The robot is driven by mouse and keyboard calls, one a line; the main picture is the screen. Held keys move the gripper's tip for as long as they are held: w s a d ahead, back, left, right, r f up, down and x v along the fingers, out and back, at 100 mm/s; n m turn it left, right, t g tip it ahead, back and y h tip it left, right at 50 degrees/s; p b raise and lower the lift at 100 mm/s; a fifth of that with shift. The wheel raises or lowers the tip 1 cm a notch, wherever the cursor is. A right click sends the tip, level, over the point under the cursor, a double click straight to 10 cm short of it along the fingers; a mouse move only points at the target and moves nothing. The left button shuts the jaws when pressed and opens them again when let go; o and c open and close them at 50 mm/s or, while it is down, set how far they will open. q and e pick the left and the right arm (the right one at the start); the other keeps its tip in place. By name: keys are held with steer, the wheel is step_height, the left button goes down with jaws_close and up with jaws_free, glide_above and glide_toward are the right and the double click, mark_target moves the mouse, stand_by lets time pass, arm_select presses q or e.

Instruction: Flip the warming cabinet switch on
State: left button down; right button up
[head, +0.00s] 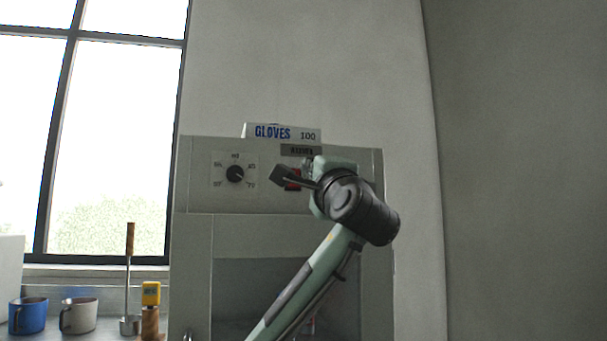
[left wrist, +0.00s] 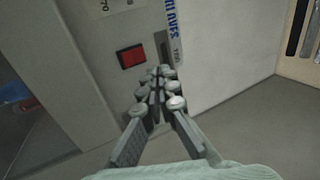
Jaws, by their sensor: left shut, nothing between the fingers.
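The warming cabinet (head: 193,260) is a grey box with a front panel along its top. Its red switch (head: 294,182) sits on the panel's right half, partly hidden by my gripper. In the left wrist view the whole red switch (left wrist: 132,57) shows, left of my fingertips. My left gripper (head: 278,176) is in front of the panel at the switch, shut and empty. Its fingers (left wrist: 158,77) also show closed together in the left wrist view. I cannot tell whether they touch the panel. The switch's on or off position cannot be read. My right gripper is out of view.
A dial (head: 235,174) is on the panel's left half, and a dark label plate (head: 300,151) is above the switch. A gloves box (head: 283,132) lies on top of the cabinet. Mugs (head: 78,316) and a yellow-topped tool (head: 151,294) stand on the counter at left.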

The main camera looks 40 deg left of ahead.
arm_select(q)
steer(key=shift+s+d, duration=1.05)
steer(key=shift+d, duration=0.2)
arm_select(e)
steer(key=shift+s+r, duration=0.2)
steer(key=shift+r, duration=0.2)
